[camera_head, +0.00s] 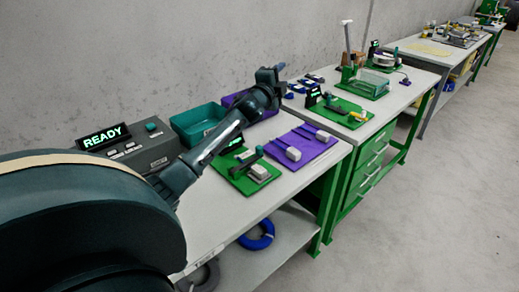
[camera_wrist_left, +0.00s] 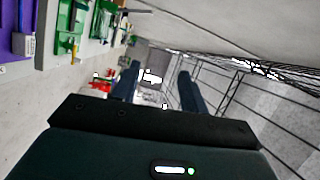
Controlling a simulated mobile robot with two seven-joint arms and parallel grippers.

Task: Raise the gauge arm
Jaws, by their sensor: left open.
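My left arm reaches across the near table, and its gripper (camera_head: 270,76) is above the table's back edge, high over the boards. In the left wrist view the gripper (camera_wrist_left: 160,85) shows two spread fingers with nothing between them. A green board (camera_head: 238,181) on the near table carries a small dark display, a dark lever-like arm (camera_head: 247,159) lying low, and a grey block (camera_head: 258,172). A second green board (camera_head: 340,110) on the table behind has a display and a low lever. I cannot tell for certain which lever is the gauge arm.
A purple board (camera_head: 305,150) with light blocks lies right of the near green board. A teal bin (camera_head: 196,124) and a grey console (camera_head: 150,148) reading READY stand at the back. A blue cable coil (camera_head: 257,236) lies on the lower shelf. The floor at right is clear.

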